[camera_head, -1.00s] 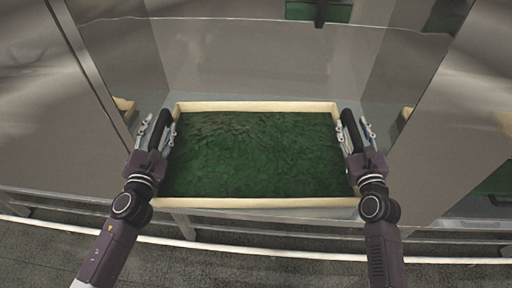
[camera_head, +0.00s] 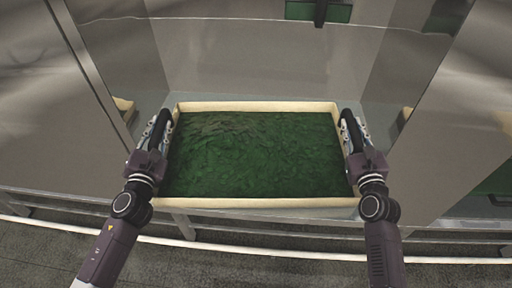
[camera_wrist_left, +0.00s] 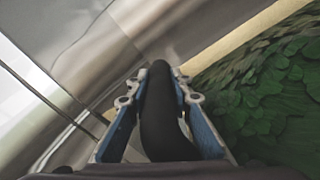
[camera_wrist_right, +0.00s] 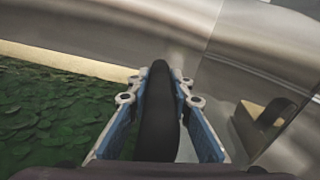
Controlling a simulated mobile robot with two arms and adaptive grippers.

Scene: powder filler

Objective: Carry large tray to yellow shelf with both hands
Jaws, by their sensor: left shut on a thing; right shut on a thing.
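The large tray (camera_head: 256,203) is a pale tan rectangular box filled with green leaves (camera_head: 255,150). It sits in a metal bay in the head view. My left gripper (camera_head: 163,122) is shut on the black handle at the tray's left side. My right gripper (camera_head: 347,122) is shut on the black handle at its right side. The left wrist view shows the left handle (camera_wrist_left: 160,115) between the fingers, and the right wrist view shows the right handle (camera_wrist_right: 158,115) likewise. The tray's underside is hidden. I cannot make out a yellow shelf.
Metal walls stand close on both sides of the tray, the left panel (camera_head: 100,80) and the right panel (camera_head: 425,80). A tan piece with a dark slot (camera_wrist_right: 262,125) lies beyond the right gripper. A white rail (camera_head: 250,252) runs below the tray's front.

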